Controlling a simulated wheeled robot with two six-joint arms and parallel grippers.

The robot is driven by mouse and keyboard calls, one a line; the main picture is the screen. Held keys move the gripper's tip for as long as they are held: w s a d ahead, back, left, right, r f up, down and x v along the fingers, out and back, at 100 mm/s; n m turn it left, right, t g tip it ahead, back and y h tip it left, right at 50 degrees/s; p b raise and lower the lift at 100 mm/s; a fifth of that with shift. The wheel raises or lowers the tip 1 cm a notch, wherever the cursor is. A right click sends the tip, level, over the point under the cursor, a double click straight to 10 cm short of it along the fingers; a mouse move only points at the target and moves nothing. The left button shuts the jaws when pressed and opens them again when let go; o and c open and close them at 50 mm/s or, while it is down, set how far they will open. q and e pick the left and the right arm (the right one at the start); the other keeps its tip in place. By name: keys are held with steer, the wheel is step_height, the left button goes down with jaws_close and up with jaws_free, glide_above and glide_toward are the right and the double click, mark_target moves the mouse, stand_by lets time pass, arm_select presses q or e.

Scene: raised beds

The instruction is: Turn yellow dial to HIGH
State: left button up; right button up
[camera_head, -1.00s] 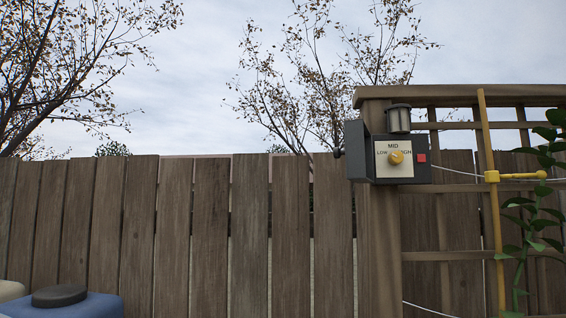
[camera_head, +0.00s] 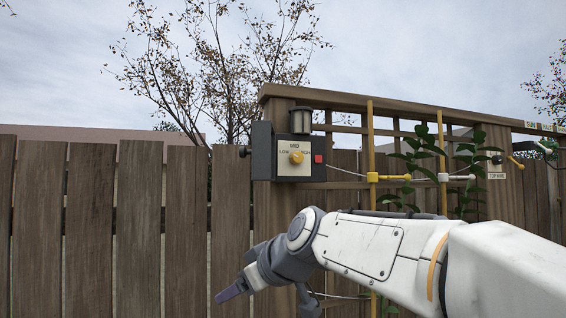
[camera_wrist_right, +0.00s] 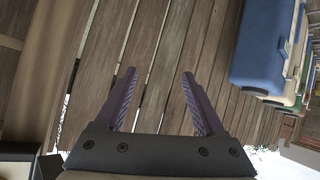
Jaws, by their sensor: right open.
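The yellow dial (camera_head: 296,157) sits on a pale plate marked LOW, MID and HIGH, on the front of a dark control box (camera_head: 262,152) fixed to a wooden post. The HIGH label is partly covered by the dial, and its exact pointing direction is hard to tell. My right gripper (camera_head: 232,291) is below and left of the box in the head view, apart from the dial. In the right wrist view its two fingers (camera_wrist_right: 160,88) are spread with nothing between them. My left gripper is not in view.
A red button (camera_head: 318,159) is right of the dial, and a small lamp (camera_head: 301,121) stands above the box. A yellow pole (camera_head: 371,150) with a side handle and leafy plants are to the right. A wooden fence (camera_head: 140,220) runs left. The wrist view shows a blue container (camera_wrist_right: 262,45).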

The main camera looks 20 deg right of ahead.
steer(key=w+d+r+t+h+p, duration=0.1)
steer(key=w+d+r+t, duration=0.1)
steer(key=d+r, duration=0.45)
steer(key=w+d+r+t+h, duration=0.1)
steer(key=w+d+r+t, duration=0.2)
steer(key=r, duration=0.6)
steer(key=t+h+p, duration=0.1)
steer(key=t+h, duration=0.1)
glide_toward(298, 157)
steer(key=w+p, duration=0.5)
steer(key=w, duration=0.2)
steer(key=shift+a+p, duration=0.15)
steer(key=shift+p, duration=0.2)
steer(key=shift+w+f, duration=0.15)
steer(key=shift+w, duration=0.65)
